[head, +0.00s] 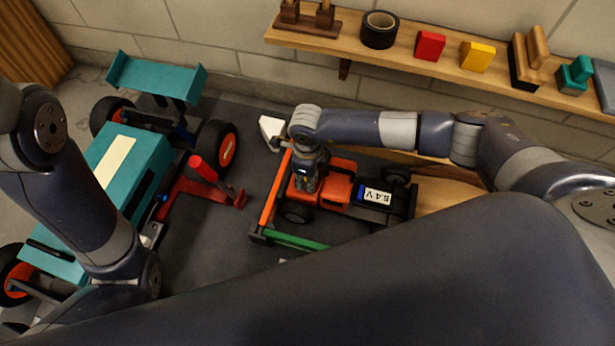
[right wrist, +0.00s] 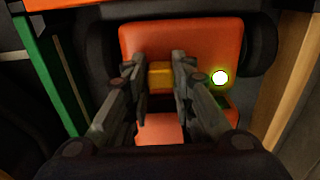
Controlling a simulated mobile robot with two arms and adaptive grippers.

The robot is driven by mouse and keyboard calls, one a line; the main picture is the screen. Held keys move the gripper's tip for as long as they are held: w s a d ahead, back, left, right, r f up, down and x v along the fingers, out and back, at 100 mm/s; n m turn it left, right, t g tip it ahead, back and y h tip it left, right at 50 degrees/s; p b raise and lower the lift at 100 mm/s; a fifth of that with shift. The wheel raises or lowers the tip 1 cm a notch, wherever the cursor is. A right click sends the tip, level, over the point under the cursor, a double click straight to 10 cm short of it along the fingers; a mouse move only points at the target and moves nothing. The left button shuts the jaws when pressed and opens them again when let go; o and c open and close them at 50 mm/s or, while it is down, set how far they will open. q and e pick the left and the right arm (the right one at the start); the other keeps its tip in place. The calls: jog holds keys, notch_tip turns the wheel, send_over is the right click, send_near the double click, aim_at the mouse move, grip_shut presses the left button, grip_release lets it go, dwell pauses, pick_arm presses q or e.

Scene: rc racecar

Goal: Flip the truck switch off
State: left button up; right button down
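The orange and dark truck (head: 337,190) sits inside a frame of coloured rails, with a label (head: 377,197) on its dark rear part. My right gripper points down over its orange body in the head view, which does not show its fingertips clearly. In the right wrist view the fingers of my right gripper (right wrist: 157,64) are parted, on either side of a small amber block (right wrist: 160,76), which looks like the switch. I cannot tell whether they touch it. A bright yellow-white light (right wrist: 220,78) glows right of the block. My left gripper is out of view.
A large teal racecar (head: 130,165) with orange wheels stands at left, a red jack (head: 205,182) beside it. A wooden shelf (head: 400,63) along the wall holds black tape (head: 380,29) and coloured blocks. A green rail (head: 295,241) edges the truck's near side.

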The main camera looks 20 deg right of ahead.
jog(key=shift+w+a, duration=0.4)
jog(key=shift+a, duration=0.2)
jog(key=shift+w+a, duration=0.35)
jog(key=shift+a, duration=0.2)
jog(key=c, duration=1.4)
grip_release()
jog(key=shift+o, duration=0.2)
jog(key=shift+r, duration=0.15)
notch_tip(320, 180, up, 12)
